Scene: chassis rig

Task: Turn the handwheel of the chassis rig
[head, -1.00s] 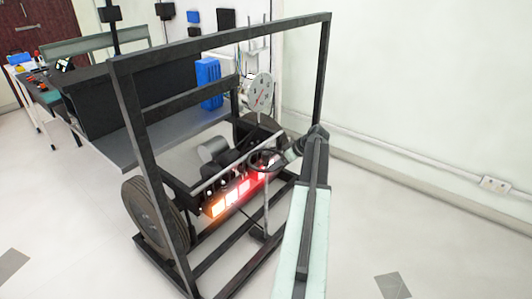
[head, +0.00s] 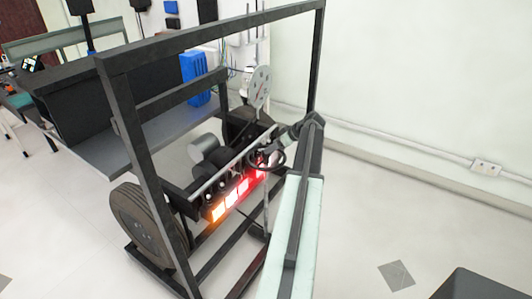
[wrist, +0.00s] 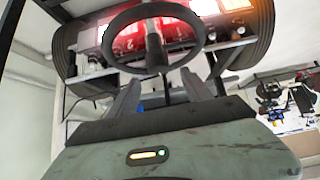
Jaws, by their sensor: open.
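The handwheel is a dark ring on a central stem; in the head view its rim (head: 251,161) sits on the near side of the rig, beside glowing red and orange panels. In the wrist view the handwheel (wrist: 153,42) is at top centre, facing me, with its rim whole. My gripper (wrist: 160,92) is open, its two fingers pointing at the lower part of the wheel with nothing clearly between them. In the head view my gripper (head: 284,143) is beside the wheel, partly overlapping it; I cannot tell whether they touch.
The chassis rig's dark frame (head: 150,150) stands around the wheel, with a tyre (head: 142,228) at lower left and a round dial plate (head: 261,87) above. A grey bench (head: 100,148) is behind it. White wall is to the right, with open floor before it.

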